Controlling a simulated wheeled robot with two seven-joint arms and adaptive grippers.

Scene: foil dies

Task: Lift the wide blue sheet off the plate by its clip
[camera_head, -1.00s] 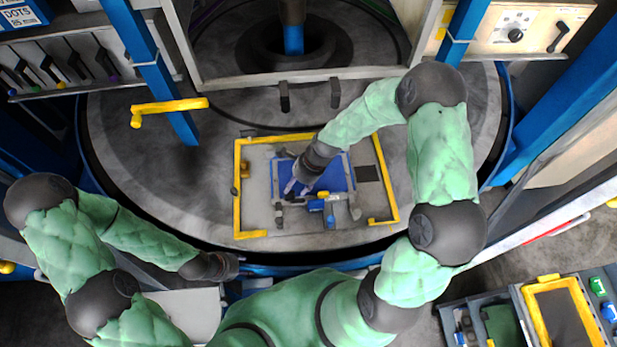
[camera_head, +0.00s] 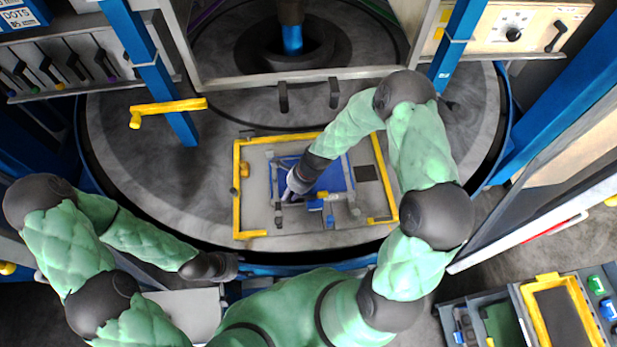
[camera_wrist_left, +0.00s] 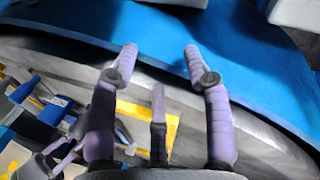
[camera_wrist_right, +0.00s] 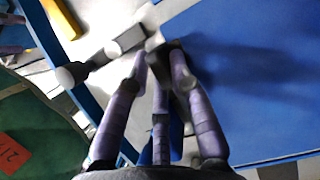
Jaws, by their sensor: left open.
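The wide blue sheet (camera_head: 337,178) is over the grey plate (camera_head: 257,200) inside the yellow frame. It fills the right of the right wrist view (camera_wrist_right: 255,70), with a shadow across it. My right gripper (camera_head: 290,191) is at the sheet's left side. Its fingers (camera_wrist_right: 158,62) are close together around a dark piece (camera_wrist_right: 166,48) that looks like the clip; the fingers hide most of it. I cannot tell how far the sheet is off the plate. My left gripper (camera_wrist_left: 160,50) is open and empty by the turntable's front rim, also seen in the head view (camera_head: 236,266).
A yellow frame (camera_head: 237,205) borders the plate. Small blue and yellow parts (camera_head: 328,203) lie just in front of the sheet. A yellow handle (camera_head: 168,106) on a blue post is at the left. A bin with a yellow-rimmed tray (camera_head: 532,320) is at the lower right.

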